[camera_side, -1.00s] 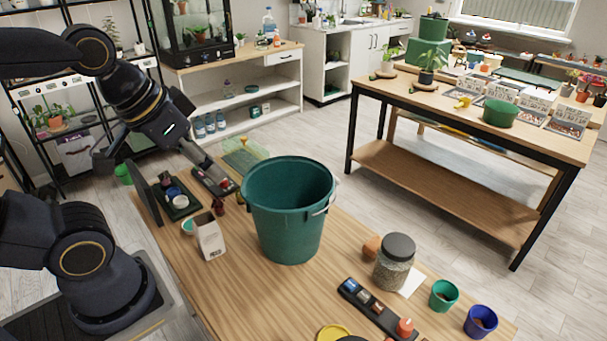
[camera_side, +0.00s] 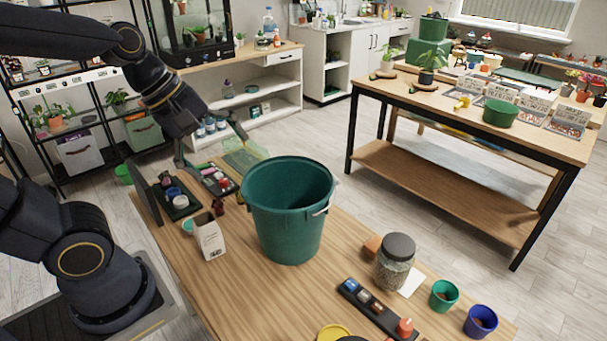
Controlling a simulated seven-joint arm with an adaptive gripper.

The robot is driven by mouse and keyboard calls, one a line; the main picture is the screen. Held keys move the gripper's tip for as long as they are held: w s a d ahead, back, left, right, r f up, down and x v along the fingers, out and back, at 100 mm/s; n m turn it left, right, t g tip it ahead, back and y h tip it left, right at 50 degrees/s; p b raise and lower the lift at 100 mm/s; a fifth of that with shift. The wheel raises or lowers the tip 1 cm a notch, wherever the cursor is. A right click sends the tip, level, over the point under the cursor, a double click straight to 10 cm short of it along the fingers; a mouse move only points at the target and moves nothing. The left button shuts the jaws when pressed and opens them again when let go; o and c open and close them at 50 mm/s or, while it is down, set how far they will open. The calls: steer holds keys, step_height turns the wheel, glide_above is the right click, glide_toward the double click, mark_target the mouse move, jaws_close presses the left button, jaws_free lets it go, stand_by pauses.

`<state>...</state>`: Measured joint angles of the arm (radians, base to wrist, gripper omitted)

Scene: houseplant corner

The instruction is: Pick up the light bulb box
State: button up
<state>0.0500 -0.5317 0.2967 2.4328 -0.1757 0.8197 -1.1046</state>
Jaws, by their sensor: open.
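A small upright white carton (camera_side: 208,236) with dark print low on its face stands on the near wooden table, left of the green bucket. It may be the light bulb box, but the print is too small to read. My gripper (camera_side: 213,153) is open above the far left end of this table, its fingers spread apart. It is behind the carton in the picture, over or near a dark tray of small items (camera_side: 218,182), and apart from the carton. I cannot tell its exact height.
The tall green bucket (camera_side: 288,215) stands right of the carton. A dark tray with round pots (camera_side: 179,202) and an upright dark panel (camera_side: 144,192) are at the left. A lidded jar (camera_side: 394,262) stands at the right. Bare tabletop lies in front of the carton.

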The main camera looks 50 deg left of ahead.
steer(key=w+a+f+n+g, duration=0.2)
steer(key=a+f+n, duration=0.45)
steer(key=n, duration=0.45)
steer(key=n+g, duration=0.1)
steer(key=n, duration=0.5)
glide_above(208, 236)
steer(key=w, duration=0.3)
step_height(208, 236, down, 5)
steer(key=s+a+f+n+g+y, duration=0.1)
steer(key=s+a+f+g+y, duration=0.1)
steer(key=a+f, duration=0.1)
step_height(208, 236, down, 17)
steer(key=shift+r, duration=0.1)
steer(key=shift+c, duration=0.3)
steer(key=c, duration=1.2)
